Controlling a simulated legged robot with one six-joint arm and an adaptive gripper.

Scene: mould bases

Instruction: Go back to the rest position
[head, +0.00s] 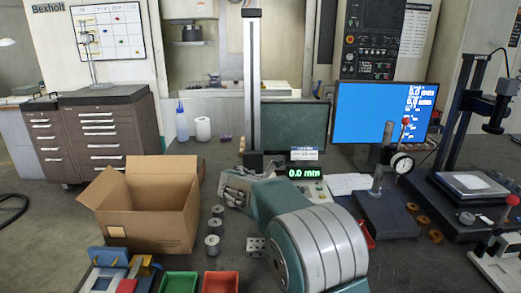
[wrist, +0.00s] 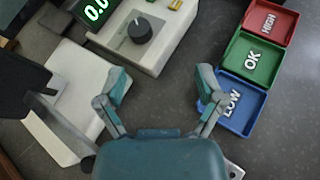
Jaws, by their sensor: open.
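My gripper (wrist: 162,82) is open in the wrist view, with its two teal and grey fingers wide apart and nothing between them. It hangs over the grey table. The right finger overlaps the edge of the blue LOW tray (wrist: 243,118) in the picture; I cannot tell whether they touch. A pale device with a black knob (wrist: 140,30) lies beyond the fingers.
The wrist view shows a green OK tray (wrist: 252,58) and red HIGH tray (wrist: 270,22). In the head view an open cardboard box (head: 150,215) stands left of my arm, beside several metal cylinders (head: 213,245). A height gauge column (head: 252,85) and dial stand (head: 388,215) stand behind and right.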

